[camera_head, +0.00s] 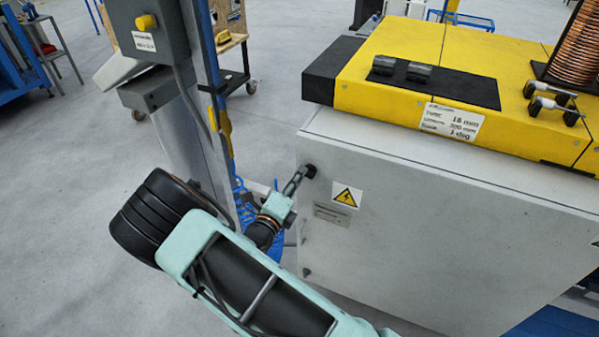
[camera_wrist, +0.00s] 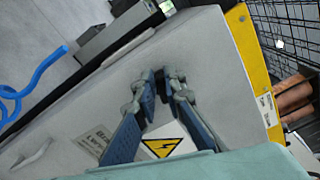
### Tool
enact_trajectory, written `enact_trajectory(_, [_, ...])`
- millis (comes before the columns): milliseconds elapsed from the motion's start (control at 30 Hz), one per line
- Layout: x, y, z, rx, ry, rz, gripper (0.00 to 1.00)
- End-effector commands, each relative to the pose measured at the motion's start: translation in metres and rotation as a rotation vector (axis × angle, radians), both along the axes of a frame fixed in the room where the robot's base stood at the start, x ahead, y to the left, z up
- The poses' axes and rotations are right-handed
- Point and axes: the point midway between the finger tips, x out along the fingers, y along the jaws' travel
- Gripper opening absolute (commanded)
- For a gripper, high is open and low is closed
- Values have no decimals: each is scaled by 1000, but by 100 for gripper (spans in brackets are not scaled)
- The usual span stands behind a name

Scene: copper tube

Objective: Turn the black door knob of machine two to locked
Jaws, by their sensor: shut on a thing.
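The black door knob (camera_head: 310,171) sits near the upper left corner of the grey cabinet door (camera_head: 420,220) of the machine with the yellow top. My gripper (camera_head: 301,178) reaches it from the left, and its fingertips are shut on the knob. In the wrist view my gripper's two blue fingers (camera_wrist: 161,80) converge at the door face. The fingers largely hide the knob there, so I cannot tell which way it is turned.
A second black knob (camera_head: 306,271) sits lower on the same door edge. A yellow warning label (camera_head: 346,196) is right of the upper knob. A grey post with a yellow button (camera_head: 146,22) stands at left. Blue hose (camera_wrist: 30,90) lies beside the cabinet.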

Motion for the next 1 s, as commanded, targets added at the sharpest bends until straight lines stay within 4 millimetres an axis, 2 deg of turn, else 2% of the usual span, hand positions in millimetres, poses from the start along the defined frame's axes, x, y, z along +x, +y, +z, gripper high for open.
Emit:
enact_trajectory(433, [0,1,-4,-255,93,0,0])
enact_trajectory(1000, [0,1,-6,-307,112,0,0])
